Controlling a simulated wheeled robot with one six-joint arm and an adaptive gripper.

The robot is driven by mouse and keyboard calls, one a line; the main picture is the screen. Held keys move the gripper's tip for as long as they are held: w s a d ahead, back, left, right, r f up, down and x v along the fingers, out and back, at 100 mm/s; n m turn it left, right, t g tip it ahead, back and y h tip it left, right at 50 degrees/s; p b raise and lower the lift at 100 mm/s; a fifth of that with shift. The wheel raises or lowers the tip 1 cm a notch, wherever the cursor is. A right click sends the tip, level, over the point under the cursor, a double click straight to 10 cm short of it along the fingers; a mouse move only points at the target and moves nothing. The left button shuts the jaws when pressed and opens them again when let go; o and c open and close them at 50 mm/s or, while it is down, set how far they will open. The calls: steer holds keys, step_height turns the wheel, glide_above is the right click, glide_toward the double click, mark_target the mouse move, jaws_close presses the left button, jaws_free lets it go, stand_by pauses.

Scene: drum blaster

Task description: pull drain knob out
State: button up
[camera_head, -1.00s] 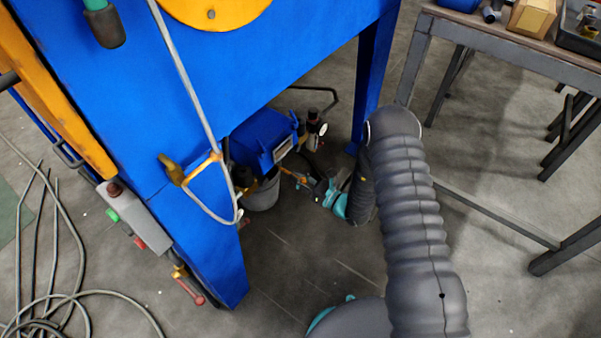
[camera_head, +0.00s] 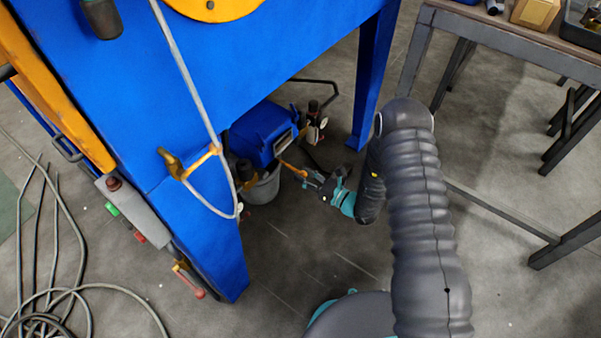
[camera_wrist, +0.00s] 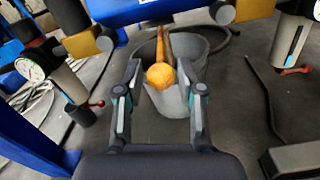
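The drain knob (camera_wrist: 160,76) is an orange ball on the end of an orange-brown rod. In the wrist view it appears between the two fingers of my gripper (camera_wrist: 160,66), with visible gaps on both sides. My gripper is open; how deep the ball sits between the fingers is unclear. In the head view the orange knob and rod (camera_head: 293,170) stick out below the blue box (camera_head: 262,133), and my gripper (camera_head: 311,180) is beside the knob's end. The rod's far end is hidden.
A grey bucket (camera_wrist: 172,103) stands under the knob, also visible in the head view (camera_head: 262,190). A gauge unit (camera_head: 316,124) is right of the box. A blue machine leg (camera_head: 372,75) stands nearby, with a workbench (camera_head: 440,22) further right. Cables (camera_head: 50,300) lie on the left floor.

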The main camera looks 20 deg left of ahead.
steer(key=v, duration=1)
steer(key=shift+w, duration=0.1)
stand_by(1.1)
